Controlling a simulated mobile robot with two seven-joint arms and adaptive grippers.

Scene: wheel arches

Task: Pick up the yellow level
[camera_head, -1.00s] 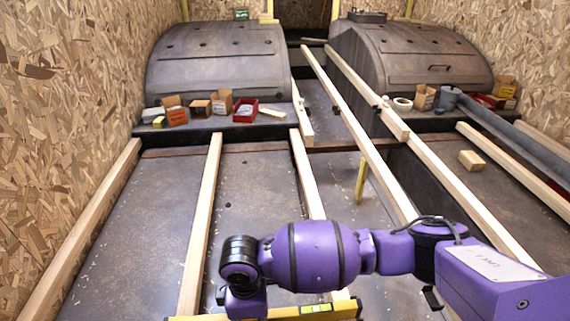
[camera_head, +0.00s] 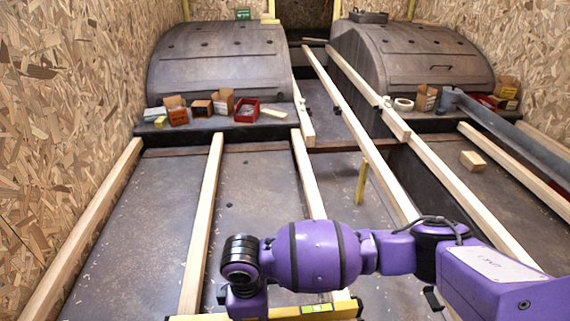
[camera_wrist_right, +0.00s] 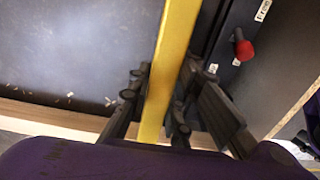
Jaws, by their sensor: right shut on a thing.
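The yellow level (camera_head: 330,309) lies across the bottom of the head view, with a small vial window in its right part. My purple right arm reaches in from the right, and its wrist stands over the level's middle. In the right wrist view the level (camera_wrist_right: 172,55) runs up between the two dark fingers of my right gripper (camera_wrist_right: 158,100), which is shut on it. The fingertips are hidden behind my wrist in the head view. My left gripper is in neither view.
Long timber battens (camera_head: 205,225) run away from me over the dark floor panels. Small boxes and a red bin (camera_head: 246,110) sit on a ledge before the left wheel arch (camera_head: 218,65). A wood block (camera_head: 473,160) lies at right. A red knob (camera_wrist_right: 244,49) shows beside the level.

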